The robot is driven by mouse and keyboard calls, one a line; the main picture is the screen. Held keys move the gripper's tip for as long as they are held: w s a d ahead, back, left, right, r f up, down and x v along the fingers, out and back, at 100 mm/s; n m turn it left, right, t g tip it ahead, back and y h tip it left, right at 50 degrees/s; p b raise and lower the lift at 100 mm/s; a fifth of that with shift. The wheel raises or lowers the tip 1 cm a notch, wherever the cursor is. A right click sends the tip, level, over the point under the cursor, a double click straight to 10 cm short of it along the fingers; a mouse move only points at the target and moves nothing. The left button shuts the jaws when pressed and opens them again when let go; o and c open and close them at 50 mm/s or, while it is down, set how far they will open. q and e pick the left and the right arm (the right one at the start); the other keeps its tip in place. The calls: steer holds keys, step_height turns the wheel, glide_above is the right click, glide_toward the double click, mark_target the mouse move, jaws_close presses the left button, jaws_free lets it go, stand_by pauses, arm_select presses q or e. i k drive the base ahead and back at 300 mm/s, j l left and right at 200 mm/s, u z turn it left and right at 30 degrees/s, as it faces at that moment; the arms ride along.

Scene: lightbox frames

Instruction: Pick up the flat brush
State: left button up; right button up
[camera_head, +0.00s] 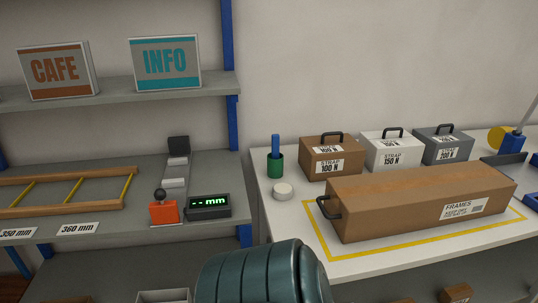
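I cannot make out a flat brush for certain. A blue upright handle (275,146) stands in a dark green cup (275,165) at the back left corner of the white table; its lower end is hidden in the cup, so I cannot tell what tool it is. Neither gripper shows in the head view. A dark teal ribbed part at the bottom middle seems to be mine.
A long brown FRAMES box (405,200) lies inside a yellow outline on the white table (285,222). Three handled strap boxes stand behind it. A white round puck (283,190) sits by the cup. Left shelves hold a ladder-like frame (70,195), an orange block (163,211) and a mm display (208,206).

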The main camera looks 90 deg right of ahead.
mark_target(275, 137)
steer(key=i+z, duration=0.2)
steer(key=z, duration=0.25)
steer(key=i+z, duration=0.25)
steer(key=z, duration=0.15)
steer(key=i+z, duration=0.2)
steer(key=z, duration=0.25)
steer(key=i+z, duration=0.25)
steer(key=z, duration=0.2)
steer(key=i+z, duration=0.25)
steer(key=z, duration=0.2)
steer(key=i+j+z, duration=0.1)
steer(key=i+z, duration=0.15)
steer(key=z, duration=0.2)
